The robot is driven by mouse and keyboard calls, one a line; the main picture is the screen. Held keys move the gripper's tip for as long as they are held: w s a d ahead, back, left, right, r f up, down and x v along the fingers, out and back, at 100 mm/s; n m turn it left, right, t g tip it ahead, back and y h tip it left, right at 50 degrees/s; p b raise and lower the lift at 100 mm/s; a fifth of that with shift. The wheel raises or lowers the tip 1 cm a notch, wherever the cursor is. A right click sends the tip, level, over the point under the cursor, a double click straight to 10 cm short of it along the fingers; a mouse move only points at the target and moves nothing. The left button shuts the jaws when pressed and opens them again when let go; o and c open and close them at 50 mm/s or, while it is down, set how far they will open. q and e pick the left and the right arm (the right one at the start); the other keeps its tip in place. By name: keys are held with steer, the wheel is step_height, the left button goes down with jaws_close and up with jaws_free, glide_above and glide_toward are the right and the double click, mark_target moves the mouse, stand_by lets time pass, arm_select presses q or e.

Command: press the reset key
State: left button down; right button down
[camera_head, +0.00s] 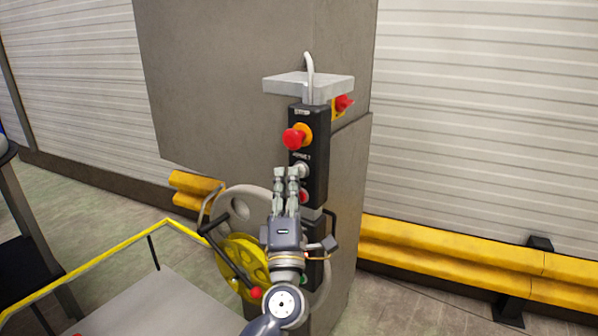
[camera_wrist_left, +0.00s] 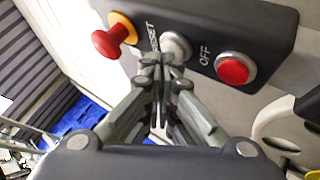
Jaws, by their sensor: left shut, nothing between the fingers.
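A black control box (camera_head: 318,170) stands upright on a grey column, with a red mushroom button (camera_head: 294,138) on an orange collar near its top. Below it is a pale grey-white key (camera_head: 302,170), and lower a red button (camera_head: 304,196). In the left wrist view, the reset key (camera_wrist_left: 175,46) is the grey-white one beside the partly hidden word RESET, between the red mushroom button (camera_wrist_left: 110,40) and the red OFF button (camera_wrist_left: 235,68). My left gripper (camera_head: 286,172) is shut and empty, its fingertips (camera_wrist_left: 160,62) just in front of the reset key. I cannot tell if they touch. The right gripper is out of view.
A yellow wheel (camera_head: 240,262) and black handles are close to my left arm. Yellow rails (camera_head: 440,247) run along the wall.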

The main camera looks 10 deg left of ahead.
arm_select(q)
steer(key=shift+w+d, duration=0.1)
steer(key=shift+w, duration=0.1)
stand_by(0.3)
steer(key=shift+s, duration=0.15)
steer(key=shift+s+a+p, duration=0.3)
steer(key=shift+s+p, duration=0.15)
steer(key=shift+s, duration=0.2)
steer(key=s, duration=0.1)
steer(key=s+a+p, duration=0.1)
steer(key=s, duration=0.1)
steer(key=s+p, duration=0.1)
steer(key=shift+s+a, duration=0.35)
steer(key=shift+f, duration=0.1)
stand_by(0.5)
